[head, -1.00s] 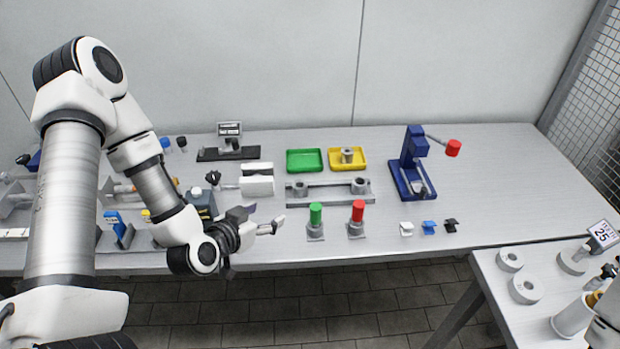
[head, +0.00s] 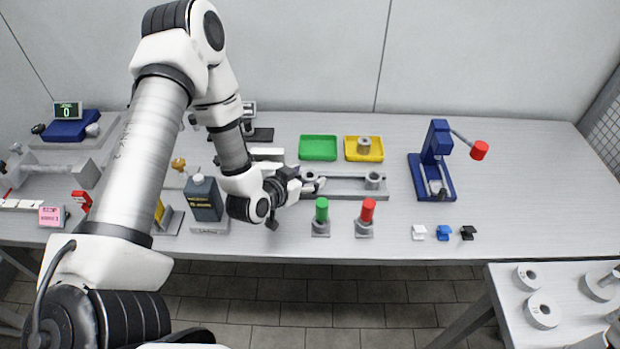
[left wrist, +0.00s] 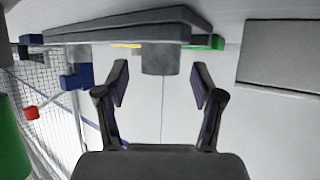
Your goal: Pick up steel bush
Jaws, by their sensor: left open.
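A grey steel bush (head: 310,175) stands at the left end of a long grey fixture (head: 342,187). Another grey bush (head: 373,180) stands at its right end, and a third (head: 364,145) is in the yellow tray. My left gripper (head: 309,187) is open at the fixture's left end, close to the bush there. The left wrist view is upside down; in it a bush (left wrist: 161,60) shows between and slightly beyond the open fingertips (left wrist: 160,76), with a gap on each side. My right gripper is out of view.
Green (head: 318,148) and yellow (head: 349,155) trays lie behind the fixture. Green-topped (head: 321,209) and red-topped (head: 367,211) posts stand in front. A blue press (head: 434,150) stands to the right, small clips (head: 444,232) nearer the front edge. A dark bottle (head: 205,198) is left of my gripper.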

